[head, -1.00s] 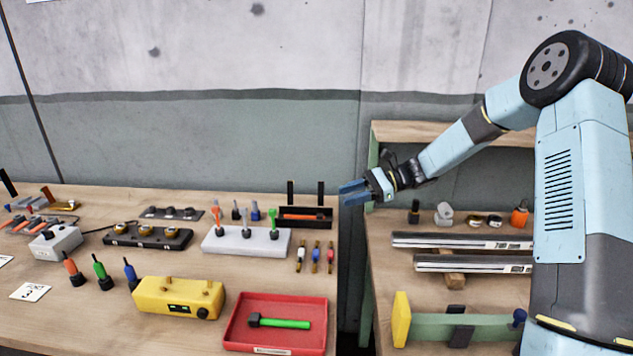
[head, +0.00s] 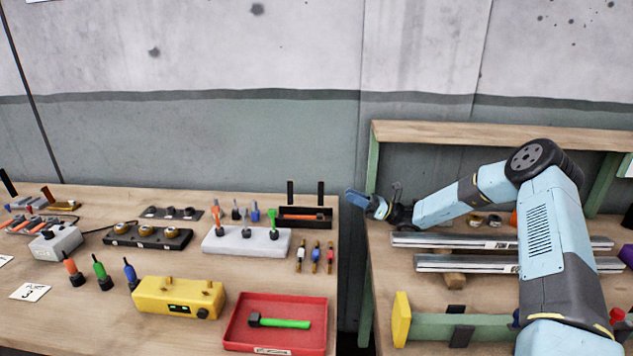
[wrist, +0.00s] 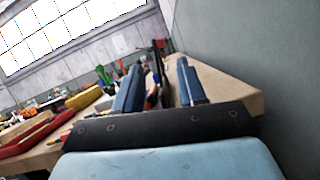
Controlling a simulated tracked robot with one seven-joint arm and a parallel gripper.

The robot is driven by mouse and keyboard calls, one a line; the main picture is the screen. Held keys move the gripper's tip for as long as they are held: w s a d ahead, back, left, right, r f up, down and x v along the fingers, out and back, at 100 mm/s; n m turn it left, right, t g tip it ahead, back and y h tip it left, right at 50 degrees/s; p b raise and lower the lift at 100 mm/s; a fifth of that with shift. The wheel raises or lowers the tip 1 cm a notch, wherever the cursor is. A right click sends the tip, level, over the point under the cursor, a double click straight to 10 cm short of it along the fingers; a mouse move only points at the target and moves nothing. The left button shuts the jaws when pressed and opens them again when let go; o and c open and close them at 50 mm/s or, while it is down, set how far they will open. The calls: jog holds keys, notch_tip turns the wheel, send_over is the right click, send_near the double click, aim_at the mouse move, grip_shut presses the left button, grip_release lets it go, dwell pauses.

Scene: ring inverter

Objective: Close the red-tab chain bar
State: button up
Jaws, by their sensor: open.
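I cannot pick out for sure which thing is the red-tab chain bar. Three small brass-ended pieces lie side by side near the left table's right edge; the rightmost has a red middle (head: 330,258), beside one with a blue middle (head: 315,257). At the far left, a rack of bars with orange-red parts (head: 30,222) is small and hard to make out. My gripper (head: 356,198) is open and empty, raised near the gap between the two tables, right of the small pieces. Its two blue fingers stand apart in the wrist view (wrist: 158,84), pointing along the left table.
A black box with two uprights (head: 305,222) stands nearest my gripper. A white block (head: 219,245), a yellow box (head: 163,297) and a red tray (head: 239,336) with a green-handled hammer fill the left table. Metal rails (head: 460,264) lie on the right table under my arm.

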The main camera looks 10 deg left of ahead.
aim_at(321, 193)
jog(key=x, duration=1.3)
jog(key=shift+a, duration=0.35)
jog(key=shift+w+r, duration=0.1)
grip_shut()
